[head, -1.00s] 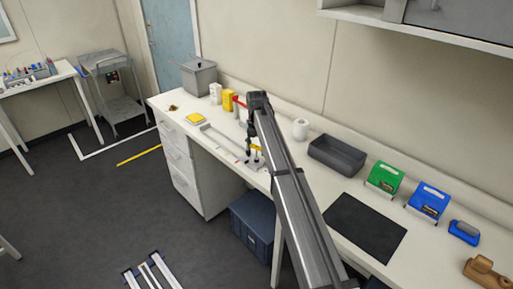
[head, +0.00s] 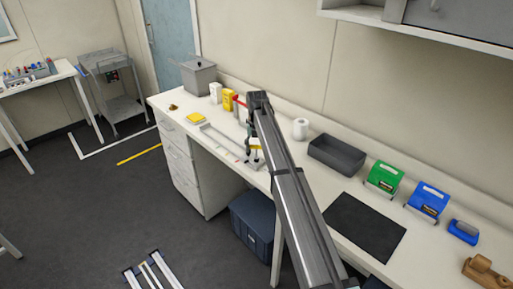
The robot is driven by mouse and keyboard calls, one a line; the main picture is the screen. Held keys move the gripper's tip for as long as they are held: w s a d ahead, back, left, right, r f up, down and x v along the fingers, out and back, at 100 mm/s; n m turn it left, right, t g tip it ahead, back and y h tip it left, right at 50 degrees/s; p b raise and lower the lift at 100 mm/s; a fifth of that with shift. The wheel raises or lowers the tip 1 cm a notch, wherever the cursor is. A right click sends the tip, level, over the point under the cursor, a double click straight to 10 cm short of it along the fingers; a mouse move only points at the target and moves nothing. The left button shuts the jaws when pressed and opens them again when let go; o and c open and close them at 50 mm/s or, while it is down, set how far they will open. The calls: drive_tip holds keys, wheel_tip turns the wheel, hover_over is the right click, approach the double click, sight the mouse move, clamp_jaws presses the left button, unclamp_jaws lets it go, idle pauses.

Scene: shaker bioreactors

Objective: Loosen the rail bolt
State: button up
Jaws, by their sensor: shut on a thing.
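A pale rail (head: 220,141) lies along the front of the bench. At its right end is a small fitting with white and yellow parts (head: 254,153). My arm comes in from the lower right. My gripper (head: 255,141) is at this fitting, mostly behind my own arm, with only a small dark part showing. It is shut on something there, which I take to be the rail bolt. The bolt itself is too small and hidden to make out.
Behind the rail stand yellow and white boxes (head: 228,99) and a grey bin (head: 198,77). To the right are a white roll (head: 301,129), a dark tray (head: 336,155), a black mat (head: 364,227) and green and blue holders (head: 384,178). A blue crate (head: 253,222) sits below.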

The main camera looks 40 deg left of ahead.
drive_tip(key=shift+d+f, duration=0.2)
drive_tip(key=shift+f, duration=0.05)
drive_tip(key=o, duration=1.2)
drive_tip(key=shift+c, duration=0.2)
drive_tip(key=shift+o, duration=0.4)
drive_tip(key=shift+a+r, duration=0.1)
drive_tip(key=shift+r, duration=0.05)
drive_tip(key=shift+r, duration=0.1)
